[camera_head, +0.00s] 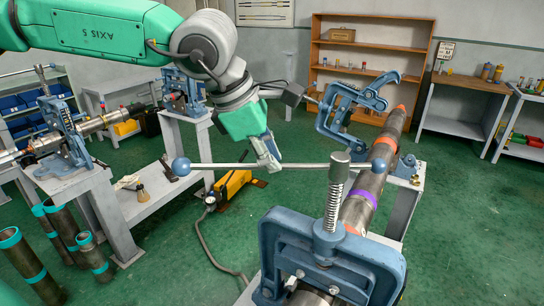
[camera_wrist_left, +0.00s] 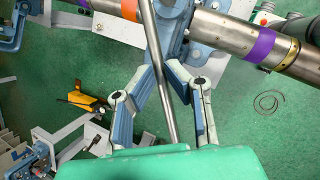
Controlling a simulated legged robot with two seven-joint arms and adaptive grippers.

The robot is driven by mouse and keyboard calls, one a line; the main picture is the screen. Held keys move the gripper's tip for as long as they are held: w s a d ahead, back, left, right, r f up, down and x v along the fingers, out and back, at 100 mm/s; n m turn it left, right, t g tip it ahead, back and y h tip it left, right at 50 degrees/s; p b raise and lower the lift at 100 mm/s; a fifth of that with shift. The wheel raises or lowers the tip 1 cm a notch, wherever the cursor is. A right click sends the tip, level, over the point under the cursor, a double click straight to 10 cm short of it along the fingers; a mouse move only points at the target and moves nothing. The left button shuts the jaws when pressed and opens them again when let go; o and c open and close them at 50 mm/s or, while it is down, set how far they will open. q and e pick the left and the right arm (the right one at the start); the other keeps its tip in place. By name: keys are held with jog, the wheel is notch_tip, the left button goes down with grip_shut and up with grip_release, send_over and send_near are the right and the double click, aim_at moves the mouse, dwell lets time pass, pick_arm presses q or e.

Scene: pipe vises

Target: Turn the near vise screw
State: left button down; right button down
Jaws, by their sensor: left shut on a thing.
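The near vise (camera_head: 385,262) is a blue frame at the bottom right of the head view. Its threaded screw (camera_head: 334,205) stands upright through the top of the frame. A grey handle bar (camera_head: 225,166) with blue ball ends crosses the screw's head and lies roughly level. My left gripper (camera_head: 268,163) reaches down to the bar left of the screw and is shut on it. In the left wrist view the bar (camera_wrist_left: 158,50) runs between the two fingers of the gripper (camera_wrist_left: 168,72). My right gripper is not in view.
A steel pipe (camera_head: 362,200) with purple and orange bands runs from the near vise to a far blue vise (camera_head: 335,115). Another vise (camera_head: 65,130) stands on a bench at left. A yellow hand pump (camera_head: 232,184) and its hose lie on the green floor.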

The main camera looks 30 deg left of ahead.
pick_arm(q)
jog(key=c, duration=1.6)
grip_release()
jog(key=shift+a+f, duration=0.1)
jog(key=shift+f, duration=0.3)
jog(key=shift+w+a, duration=0.2)
jog(key=shift+w, duration=0.25)
jog(key=shift+s+r, duration=0.1)
jog(key=v, duration=1.1)
jog(key=shift+a+r, duration=0.25)
jog(key=shift+a, duration=0.05)
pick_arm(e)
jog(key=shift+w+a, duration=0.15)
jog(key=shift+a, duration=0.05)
pick_arm(q)
jog(key=shift+d, duration=0.1)
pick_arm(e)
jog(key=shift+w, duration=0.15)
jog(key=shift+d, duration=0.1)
